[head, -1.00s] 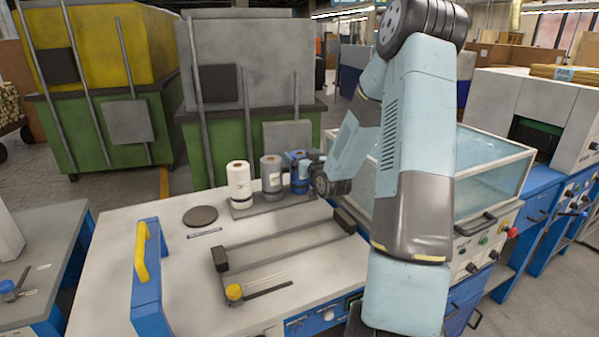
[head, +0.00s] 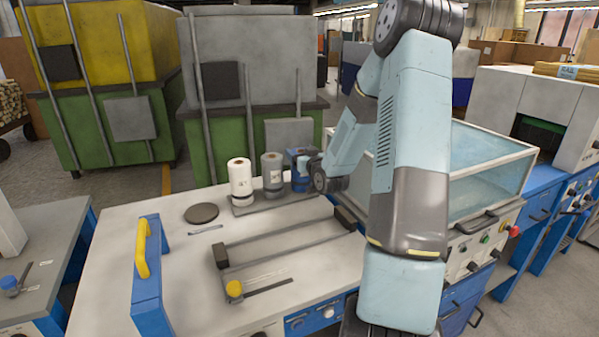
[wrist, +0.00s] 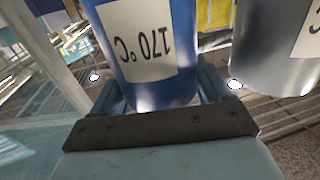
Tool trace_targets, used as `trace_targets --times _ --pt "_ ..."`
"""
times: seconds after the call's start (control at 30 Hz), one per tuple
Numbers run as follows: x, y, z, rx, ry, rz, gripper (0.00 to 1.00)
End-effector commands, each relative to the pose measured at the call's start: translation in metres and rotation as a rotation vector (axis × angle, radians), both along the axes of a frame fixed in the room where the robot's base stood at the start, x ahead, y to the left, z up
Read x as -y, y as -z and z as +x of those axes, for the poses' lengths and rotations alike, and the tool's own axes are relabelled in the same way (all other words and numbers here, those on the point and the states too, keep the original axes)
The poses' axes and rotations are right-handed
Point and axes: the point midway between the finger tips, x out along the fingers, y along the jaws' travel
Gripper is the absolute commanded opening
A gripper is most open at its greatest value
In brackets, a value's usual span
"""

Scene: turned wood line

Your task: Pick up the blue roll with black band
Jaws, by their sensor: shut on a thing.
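The blue roll (head: 296,156) stands upright at the right end of a row of three rolls at the back of the bench. My gripper (head: 306,166) reaches it from the right and is shut on it. In the wrist view the blue roll (wrist: 180,55) sits between the two fingers, with a white label reading 170°C upside down. I cannot make out its black band. Whether its base touches the stand is hidden in the head view.
A grey roll (head: 272,172) stands close to the left of the blue roll, with a white roll (head: 240,178) beyond it. A clear-walled tank (head: 490,165) is right of my arm. A dark frame (head: 285,241) lies on the bench in front.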

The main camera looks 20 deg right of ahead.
Motion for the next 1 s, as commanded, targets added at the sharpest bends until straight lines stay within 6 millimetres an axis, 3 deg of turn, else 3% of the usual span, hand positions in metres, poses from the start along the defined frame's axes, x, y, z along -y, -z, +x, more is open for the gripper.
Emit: trace_targets --times 0.13,0.47,0.7,1.0 --pt "0.000 0.000 0.000 0.000 0.000 0.000 0.22" --pt "0.000 -0.004 0.000 0.001 0.000 -0.001 0.22" --pt "0.000 -0.032 0.000 0.004 0.000 -0.004 0.22" --pt "-0.019 -0.073 -0.029 0.003 0.000 -0.004 0.22"
